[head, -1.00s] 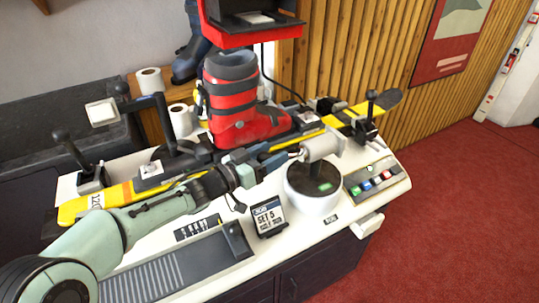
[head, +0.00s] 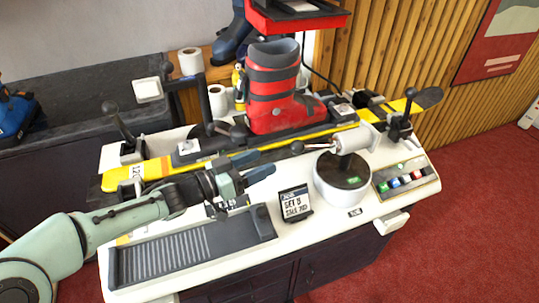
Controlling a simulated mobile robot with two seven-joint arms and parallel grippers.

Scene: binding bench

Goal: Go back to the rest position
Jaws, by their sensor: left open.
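My left gripper (head: 254,166) is in the head view, reaching in from the left over the white bench top. Its two blue-grey fingers are apart with nothing between them. It is in front of the yellow ski (head: 160,169) and left of the white cylinder tool (head: 352,138) on its round base (head: 342,178). The fingers look clear of the tool. A red ski boot (head: 275,90) stands upright on the ski. My right gripper is not in view.
A small sign (head: 295,203) stands on the bench before the round base. A ribbed grey tray (head: 190,250) lies at the front left. A button panel (head: 405,178) is at the right. Black-knobbed levers (head: 408,112) rise at the ski's ends. Red carpet (head: 470,220) is open at right.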

